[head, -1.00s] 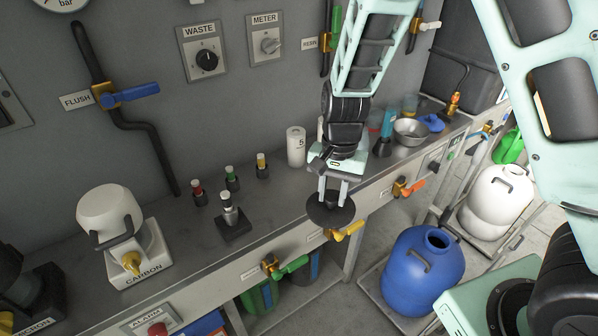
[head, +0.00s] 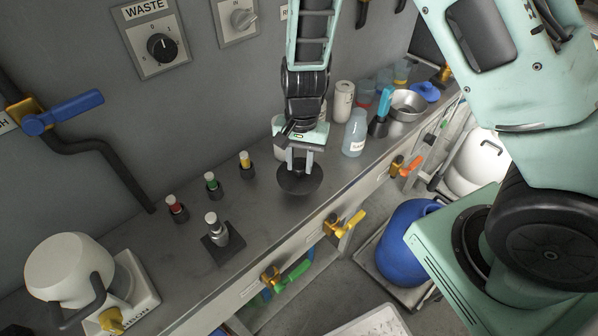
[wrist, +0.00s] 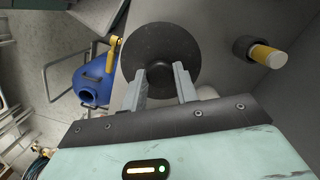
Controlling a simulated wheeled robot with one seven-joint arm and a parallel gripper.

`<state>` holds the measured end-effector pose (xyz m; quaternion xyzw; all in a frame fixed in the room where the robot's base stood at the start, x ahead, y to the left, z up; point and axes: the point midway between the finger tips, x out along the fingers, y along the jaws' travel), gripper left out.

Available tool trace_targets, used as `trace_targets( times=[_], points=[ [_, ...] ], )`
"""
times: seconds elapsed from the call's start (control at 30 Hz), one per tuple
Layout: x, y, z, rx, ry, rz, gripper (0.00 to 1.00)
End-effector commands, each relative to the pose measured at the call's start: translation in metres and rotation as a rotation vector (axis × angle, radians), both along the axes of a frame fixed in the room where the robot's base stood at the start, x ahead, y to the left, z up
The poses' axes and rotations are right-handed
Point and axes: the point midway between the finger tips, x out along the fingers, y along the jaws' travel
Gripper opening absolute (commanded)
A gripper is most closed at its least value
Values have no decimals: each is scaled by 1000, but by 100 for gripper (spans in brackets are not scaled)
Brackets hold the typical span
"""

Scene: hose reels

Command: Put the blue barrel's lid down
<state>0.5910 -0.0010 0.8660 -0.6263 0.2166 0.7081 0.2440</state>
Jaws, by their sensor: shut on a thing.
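My gripper (head: 300,164) is shut on the knob of a dark, round, flat lid (head: 301,187). The lid is level over the bench top near its front edge; I cannot tell if it touches the surface. The wrist view shows the lid (wrist: 160,40) beyond my gripper's fingers (wrist: 159,80), with the knob between them. The blue barrel (head: 403,250) stands low to the right of the bench, partly hidden by my own body. Its uncovered round mouth shows in the wrist view on the barrel (wrist: 93,85).
The bench (head: 255,215) has bare room around the lid. A yellow-capped vial (head: 246,165) and other small vials stand left of it. A clear bottle (head: 355,134) and a metal bowl (head: 408,105) stand right. A yellow valve handle (head: 350,225) juts from the front.

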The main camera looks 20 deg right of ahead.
Motion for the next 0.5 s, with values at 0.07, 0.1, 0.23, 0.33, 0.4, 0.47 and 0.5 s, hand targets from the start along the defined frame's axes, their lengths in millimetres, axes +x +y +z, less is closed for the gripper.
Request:
trace_targets(
  times=[0.07,0.1,0.23,0.33,0.4,0.47,0.5],
  points=[
    [0,0,-5,-1,1,0,7],
    [0,0,-8,-1,1,0,7],
    [0,-1,-24,-1,2,-2,7],
    [0,-1,-38,-1,1,-2,7],
    [0,0,-42,0,0,-1,7],
    [0,0,-41,0,-1,0,7],
    [0,0,-41,0,-1,0,7]
  ],
)
